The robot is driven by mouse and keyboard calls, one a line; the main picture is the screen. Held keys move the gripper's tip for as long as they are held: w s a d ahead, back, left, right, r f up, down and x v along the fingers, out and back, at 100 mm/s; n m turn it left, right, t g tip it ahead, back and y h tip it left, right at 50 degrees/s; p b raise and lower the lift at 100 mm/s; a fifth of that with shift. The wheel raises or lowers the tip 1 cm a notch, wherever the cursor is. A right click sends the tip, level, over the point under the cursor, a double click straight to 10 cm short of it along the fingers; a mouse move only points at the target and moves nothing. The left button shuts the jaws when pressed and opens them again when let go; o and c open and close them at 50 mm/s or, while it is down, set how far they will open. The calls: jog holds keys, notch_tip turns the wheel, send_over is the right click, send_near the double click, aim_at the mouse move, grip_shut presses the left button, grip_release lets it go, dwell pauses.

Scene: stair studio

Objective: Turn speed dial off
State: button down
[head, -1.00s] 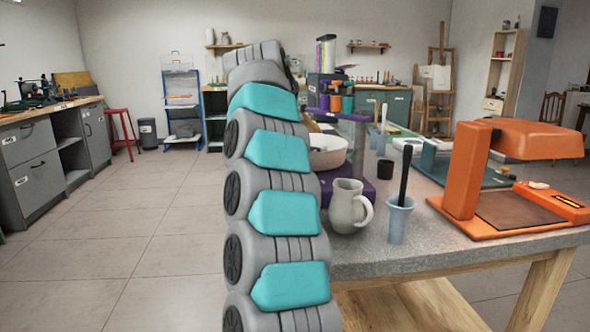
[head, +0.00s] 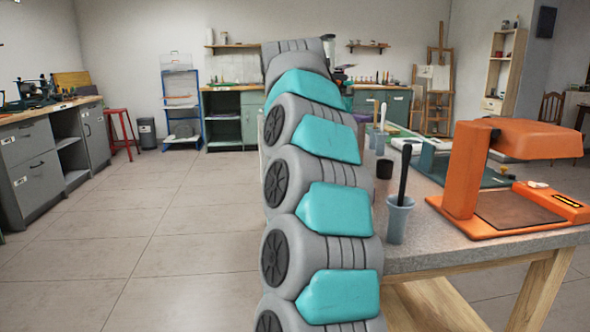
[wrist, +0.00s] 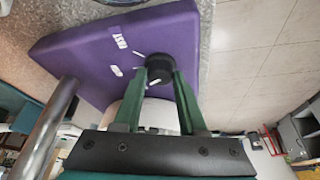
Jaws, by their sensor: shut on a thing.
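The speed dial (wrist: 157,62) is a round black knob on the purple base (wrist: 95,58) of a machine in the wrist view. White labels and a white mark lie beside the knob. My gripper (wrist: 160,77) has its two green fingers on either side of the knob, shut on it. The knob's exact turn position is hard to read. In the head view my arm hides the gripper, the dial and nearly all of the machine; only a sliver of purple (head: 362,118) shows behind the arm.
The machine stands on a grey worktable (head: 425,243). A blue cup (head: 398,221) with a dark-handled tool and an orange device (head: 480,185) stand right of my arm, with a small black cup (head: 384,168) behind. Open tiled floor lies to the left.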

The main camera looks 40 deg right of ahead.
jog(key=shift+d+n+t+y, duration=0.1)
jog(key=shift+n+t+y, duration=0.35)
jog(key=shift+n, duration=1.15)
jog(key=shift+c, duration=2.4)
grip_release()
jog(key=shift+s+r, duration=0.1)
